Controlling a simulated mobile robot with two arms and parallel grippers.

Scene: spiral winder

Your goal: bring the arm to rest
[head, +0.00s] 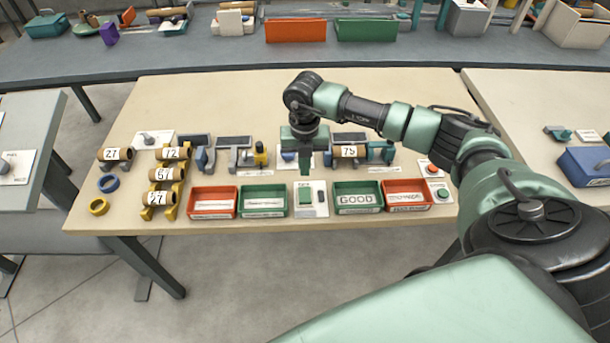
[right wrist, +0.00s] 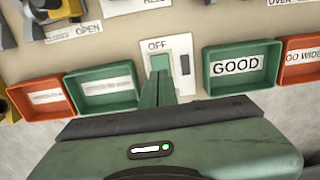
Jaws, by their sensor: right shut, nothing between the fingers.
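My right arm reaches in from the right in the head view. My right gripper (head: 304,168) points down over the middle of the beige table (head: 240,95), just behind a white panel with a green button (head: 305,196). Its fingers are together with nothing between them. In the right wrist view the closed green fingers (right wrist: 162,88) stand in front of the panel, which is marked OFF (right wrist: 185,50). I cannot tell whether they touch it. My left arm and gripper are not in view.
Red and green bins flank the panel, one marked GOOD (head: 357,199). A numbered tube (head: 348,151) sits in a fixture right of my gripper. Several numbered tubes lie at the left, near a blue ring (head: 108,183). The table's back is clear.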

